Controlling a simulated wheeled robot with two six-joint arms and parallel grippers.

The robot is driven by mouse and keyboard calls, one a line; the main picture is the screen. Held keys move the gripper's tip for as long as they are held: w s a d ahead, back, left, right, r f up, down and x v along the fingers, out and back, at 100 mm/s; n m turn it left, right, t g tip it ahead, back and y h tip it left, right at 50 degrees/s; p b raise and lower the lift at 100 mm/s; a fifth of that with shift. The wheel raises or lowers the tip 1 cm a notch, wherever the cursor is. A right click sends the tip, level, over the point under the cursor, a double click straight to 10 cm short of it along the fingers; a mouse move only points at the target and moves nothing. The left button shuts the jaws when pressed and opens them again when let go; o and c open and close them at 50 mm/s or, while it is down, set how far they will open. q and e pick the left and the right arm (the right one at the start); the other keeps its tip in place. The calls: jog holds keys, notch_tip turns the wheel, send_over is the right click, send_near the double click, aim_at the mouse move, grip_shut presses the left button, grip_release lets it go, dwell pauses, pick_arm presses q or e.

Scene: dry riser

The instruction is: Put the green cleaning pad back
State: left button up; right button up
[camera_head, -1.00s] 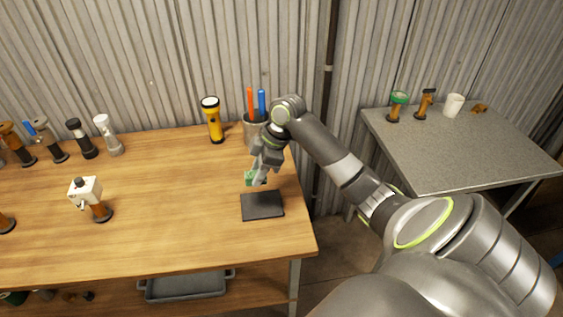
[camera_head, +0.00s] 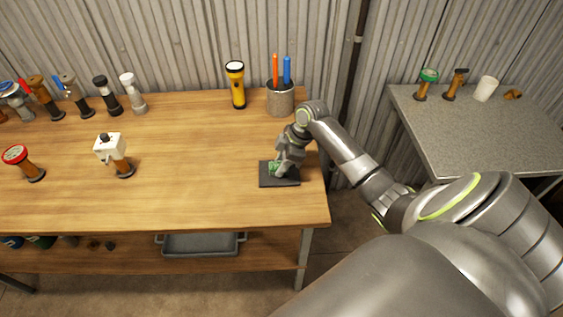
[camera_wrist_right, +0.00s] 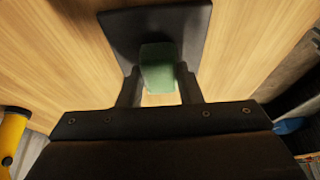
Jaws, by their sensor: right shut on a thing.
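The green cleaning pad (camera_head: 273,167) is between the fingers of my right gripper (camera_head: 277,171), which is shut on it. In the right wrist view the pad (camera_wrist_right: 158,66) shows between the two dark fingers of the gripper (camera_wrist_right: 158,88). A dark flat square mat (camera_head: 279,182) lies on the wooden bench near its right end; it also shows in the wrist view (camera_wrist_right: 190,25). The pad is over the mat. I cannot tell whether it touches the mat. My left gripper is not in view.
On the wooden bench (camera_head: 190,160), a yellow flashlight (camera_head: 236,85) and a grey cup (camera_head: 280,99) with two pens stand behind the mat. A white-headed tool (camera_head: 111,153) and several others stand left. A grey table (camera_head: 460,130) is at right. Bench left of the mat is clear.

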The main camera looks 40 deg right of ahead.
jog(key=o, duration=0.9)
jog(key=shift+f, duration=0.1)
jog(key=shift+r, duration=0.25)
jog(key=v, duration=1.2)
jog(key=shift+b, duration=0.4)
